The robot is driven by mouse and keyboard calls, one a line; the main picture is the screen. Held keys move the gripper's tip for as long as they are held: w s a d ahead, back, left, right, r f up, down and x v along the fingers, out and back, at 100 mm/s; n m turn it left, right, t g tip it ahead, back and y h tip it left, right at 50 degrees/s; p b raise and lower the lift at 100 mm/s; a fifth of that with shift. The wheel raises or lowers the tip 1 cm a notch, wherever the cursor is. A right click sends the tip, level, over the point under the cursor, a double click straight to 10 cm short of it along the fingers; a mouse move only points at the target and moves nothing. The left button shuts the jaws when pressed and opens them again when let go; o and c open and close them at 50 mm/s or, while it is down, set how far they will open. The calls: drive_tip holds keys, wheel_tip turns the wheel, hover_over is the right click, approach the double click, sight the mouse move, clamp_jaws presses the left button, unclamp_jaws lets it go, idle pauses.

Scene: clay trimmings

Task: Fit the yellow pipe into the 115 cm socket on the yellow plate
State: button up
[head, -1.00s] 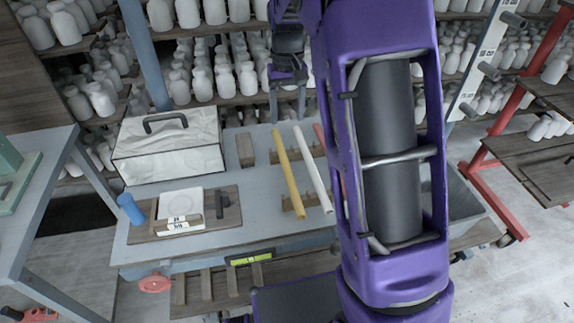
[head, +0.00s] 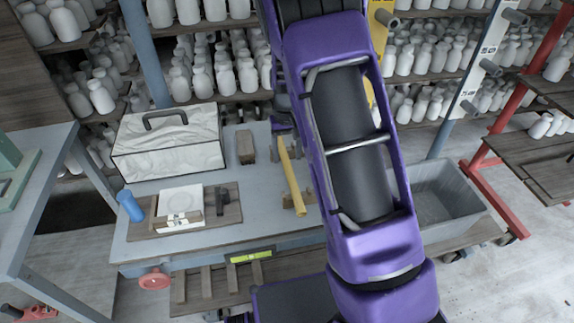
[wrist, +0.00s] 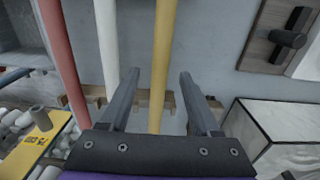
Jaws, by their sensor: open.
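The yellow pipe (head: 291,180) lies across notched wooden rests on the grey workbench, its far end close to my gripper. In the wrist view the yellow pipe (wrist: 164,45) runs between the two fingers of my gripper (wrist: 158,77), which is open. I see a gap on each side of the pipe; the right gap looks wider near the tips. The yellow plate (head: 381,14) stands upright behind my arm, with a grey socket (head: 391,22) near the top. It also shows at lower left in the wrist view (wrist: 33,147); its label is unreadable. My arm hides much of the plate.
A white pipe (wrist: 106,45) and a red pipe (wrist: 58,55) lie beside the yellow one. A marbled box (head: 168,145), a wooden block (head: 246,147) and a board with a scale stand left. A grey bin (head: 440,200) is right. Shelves of bottles stand behind.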

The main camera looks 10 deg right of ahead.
sight(287, 165)
drive_tip(key=shift+f, duration=1.4)
clamp_jaws()
